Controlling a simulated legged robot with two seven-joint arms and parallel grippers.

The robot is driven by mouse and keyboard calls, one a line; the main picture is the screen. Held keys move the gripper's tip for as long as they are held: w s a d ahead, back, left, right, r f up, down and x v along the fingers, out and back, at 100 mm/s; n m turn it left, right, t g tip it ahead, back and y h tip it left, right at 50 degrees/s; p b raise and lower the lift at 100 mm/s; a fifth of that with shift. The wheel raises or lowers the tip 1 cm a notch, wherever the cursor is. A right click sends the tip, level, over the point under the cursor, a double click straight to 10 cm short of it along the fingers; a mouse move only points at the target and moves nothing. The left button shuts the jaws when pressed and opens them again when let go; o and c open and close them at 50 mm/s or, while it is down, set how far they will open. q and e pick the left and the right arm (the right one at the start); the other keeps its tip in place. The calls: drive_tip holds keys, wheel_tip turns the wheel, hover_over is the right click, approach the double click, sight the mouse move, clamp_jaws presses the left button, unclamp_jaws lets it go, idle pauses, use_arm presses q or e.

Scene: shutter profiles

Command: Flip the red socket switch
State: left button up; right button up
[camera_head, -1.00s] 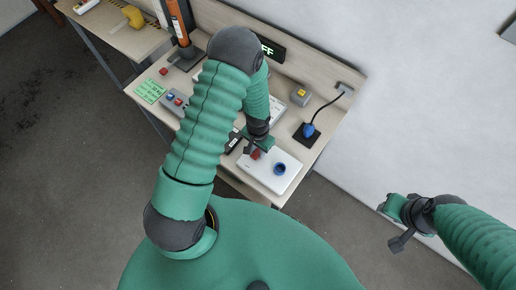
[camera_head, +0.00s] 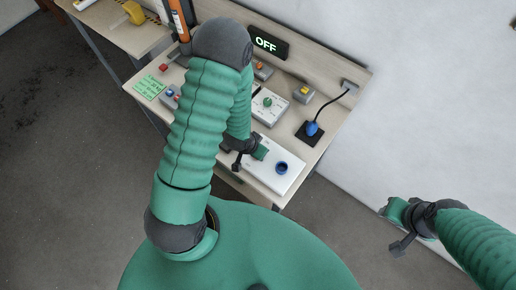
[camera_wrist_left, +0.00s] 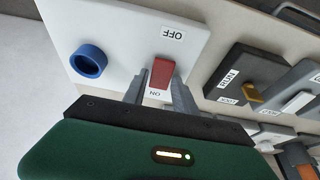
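The red socket switch (camera_wrist_left: 161,72) sits on a white panel (camera_wrist_left: 120,35) between an OFF label and an ON label, beside a blue socket (camera_wrist_left: 89,61). In the head view the white panel (camera_head: 287,184) and blue socket (camera_head: 282,167) show at the table's front edge, and my gripper hides the switch. My left gripper (camera_wrist_left: 160,88) is open, with one finger on each side of the switch's ON end. Whether the fingers touch it I cannot tell. The left gripper (camera_head: 250,158) is low over the panel. My right gripper (camera_head: 399,225) is open and empty, off the table to the right.
A lit OFF sign (camera_head: 267,43) stands at the table's back. A blue plug on a black base (camera_head: 310,133), a box with a yellow button (camera_head: 303,92) and a green-knob panel (camera_head: 266,103) stand behind the white panel. A RUN switch box (camera_wrist_left: 240,78) is close beside the gripper.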

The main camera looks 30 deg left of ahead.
use_arm(q)
drive_tip(key=shift+o, duration=1.2)
drive_tip(key=shift+r, duration=0.1)
drive_tip(key=p+v, duration=0.1)
drive_tip(key=v, duration=0.5)
drive_tip(key=shift+w+a+r, duration=0.1)
drive_tip(key=shift+r, duration=0.3)
drive_tip(key=p+v, duration=1)
drive_tip(key=p, duration=0.5)
drive_tip(key=shift+f, duration=0.15)
